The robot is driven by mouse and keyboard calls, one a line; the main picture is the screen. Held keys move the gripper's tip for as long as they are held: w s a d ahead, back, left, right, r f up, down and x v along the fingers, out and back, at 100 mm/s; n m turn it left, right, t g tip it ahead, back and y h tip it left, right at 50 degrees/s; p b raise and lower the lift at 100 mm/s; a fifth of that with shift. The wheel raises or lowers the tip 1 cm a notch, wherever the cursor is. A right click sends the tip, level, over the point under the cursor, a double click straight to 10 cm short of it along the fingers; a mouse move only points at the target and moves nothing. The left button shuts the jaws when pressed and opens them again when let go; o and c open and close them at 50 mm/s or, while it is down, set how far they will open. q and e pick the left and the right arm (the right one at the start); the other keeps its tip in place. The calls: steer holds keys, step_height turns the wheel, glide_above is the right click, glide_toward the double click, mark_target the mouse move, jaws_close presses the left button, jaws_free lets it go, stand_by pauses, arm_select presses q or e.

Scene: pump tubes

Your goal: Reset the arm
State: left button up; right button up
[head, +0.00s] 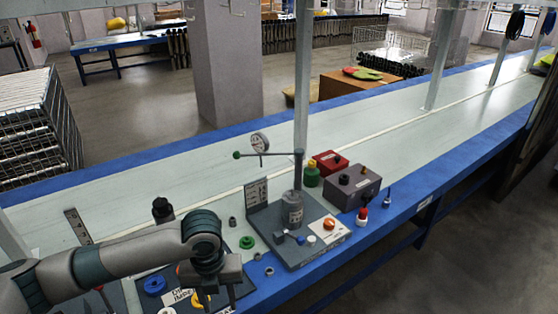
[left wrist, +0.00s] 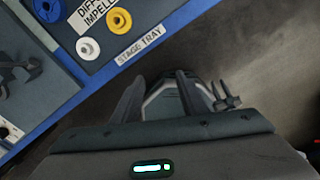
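My left arm comes in from the left in the head view, bent, with the left gripper (head: 212,288) pointing down over the right part of the stage tray. The left wrist view shows the two fingers of the left gripper (left wrist: 157,88) apart, with no held part between them. Beyond the fingers are the floor and a grey-green shape, possibly my own base. The stage tray (left wrist: 105,62) lies at upper left there, with a yellow part (left wrist: 119,20), a white ring (left wrist: 88,48) and a blue ring (left wrist: 45,8). My right gripper is not in view.
A green ring (head: 247,242) and small grey rings lie between. A grey box (head: 352,186) and red box (head: 328,162) stand behind. The pale bench top beyond is mostly clear.

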arm_select(q)
steer(key=s+d+f+n+t+h, duration=0.2)
steer(key=s+d+f+n+h, duration=0.35)
steer(key=s+d+n, duration=0.65)
steer(key=s+a+f+n+t+y, duration=0.1)
steer(key=s+a+f+n+y, duration=0.2)
steer(key=s+a+n, duration=0.5)
steer(key=s+a+f+n+y, duration=0.3)
steer(key=s+a+f+n, duration=0.1)
steer(key=a+n, duration=0.85)
steer(key=w+d+f+t+h, duration=0.1)
steer(key=w+f, duration=0.2)
steer(key=f, duration=0.6)
steer(key=w+d+f, duration=0.1)
steer(key=w+f, duration=0.1)
steer(key=f, duration=0.7)
step_height(320, 180, down, 16)
steer(key=s+d+t, duration=0.1)
steer(key=s+d, duration=0.1)
steer(key=shift+s+t+h, duration=0.3)
steer(key=shift+s+h, duration=0.05)
steer(key=shift+s, duration=0.05)
steer(key=shift+r+m, duration=0.1)
steer(key=shift+m, duration=0.15)
